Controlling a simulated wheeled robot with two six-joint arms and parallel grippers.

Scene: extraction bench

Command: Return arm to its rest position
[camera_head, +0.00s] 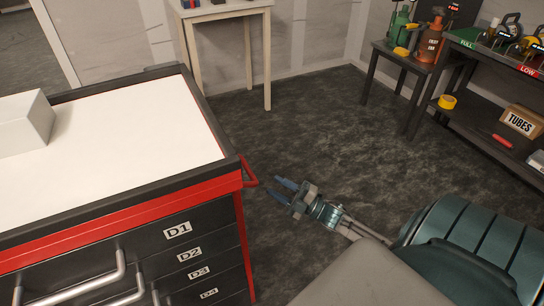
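My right gripper (281,189) shows in the head view, with its arm coming in from the lower right. It is in front of the dark floor, just right of the red cabinet's corner handle. Its two blue fingers point left and are apart, with nothing between them. Whether the fingertips touch the red handle (250,173) cannot be told, but a small gap seems to show. My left gripper is not in the view.
A red and black drawer cabinet (238,205) with a white top fills the left; a white box (24,122) stands on it. A dark bench (473,120) and a small table (392,57) with spray bottles stand at the back right. The floor between is clear.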

